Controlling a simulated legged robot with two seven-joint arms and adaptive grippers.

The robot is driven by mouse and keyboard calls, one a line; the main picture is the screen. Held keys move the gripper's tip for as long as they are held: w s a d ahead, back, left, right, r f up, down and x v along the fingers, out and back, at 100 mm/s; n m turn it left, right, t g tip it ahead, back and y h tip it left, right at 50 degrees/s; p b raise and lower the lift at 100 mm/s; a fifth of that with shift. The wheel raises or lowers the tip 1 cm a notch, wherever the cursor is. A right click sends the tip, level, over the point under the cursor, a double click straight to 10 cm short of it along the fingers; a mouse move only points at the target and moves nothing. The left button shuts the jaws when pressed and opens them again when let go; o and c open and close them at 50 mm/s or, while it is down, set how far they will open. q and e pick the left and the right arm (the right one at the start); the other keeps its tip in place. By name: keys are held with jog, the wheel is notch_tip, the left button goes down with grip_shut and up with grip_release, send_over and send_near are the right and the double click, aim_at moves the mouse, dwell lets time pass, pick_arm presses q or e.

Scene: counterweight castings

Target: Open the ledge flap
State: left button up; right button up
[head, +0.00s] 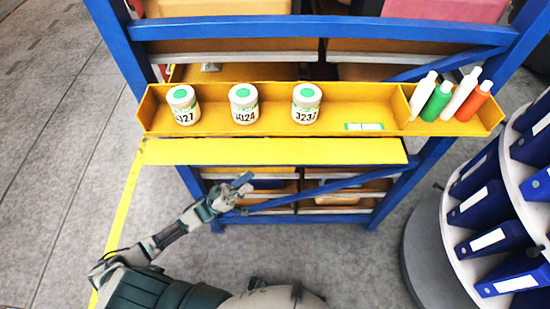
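A long yellow ledge (275,130) runs across the front of the blue rack. Along its near side lies a flat, brighter yellow panel (275,151), which looks like the ledge flap. I cannot tell its exact angle or see a latch. My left gripper (243,184) is just below the panel's near edge in the picture, left of its middle. Its fingers look spread with nothing between them. I cannot tell how far below the panel it is. My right gripper is not in view.
The blue rack (410,185) has diagonal braces. A round carousel of blue binders (490,208) stands right.

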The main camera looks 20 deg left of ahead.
aim_at(275, 162)
pick_arm(q)
jog(key=p+x, duration=0.2)
jog(key=x, duration=0.8)
jog(key=shift+w+d+r, duration=0.2)
jog(key=shift+r, duration=0.15)
jog(key=shift+w+d+r+p, duration=0.25)
jog(key=shift+d+r+p, duration=0.1)
jog(key=shift+d, duration=0.15)
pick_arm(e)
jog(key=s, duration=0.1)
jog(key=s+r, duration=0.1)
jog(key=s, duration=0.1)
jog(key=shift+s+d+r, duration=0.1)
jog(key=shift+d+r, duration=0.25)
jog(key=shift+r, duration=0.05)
pick_arm(q)
jog(key=shift+a, duration=0.1)
grip_shut()
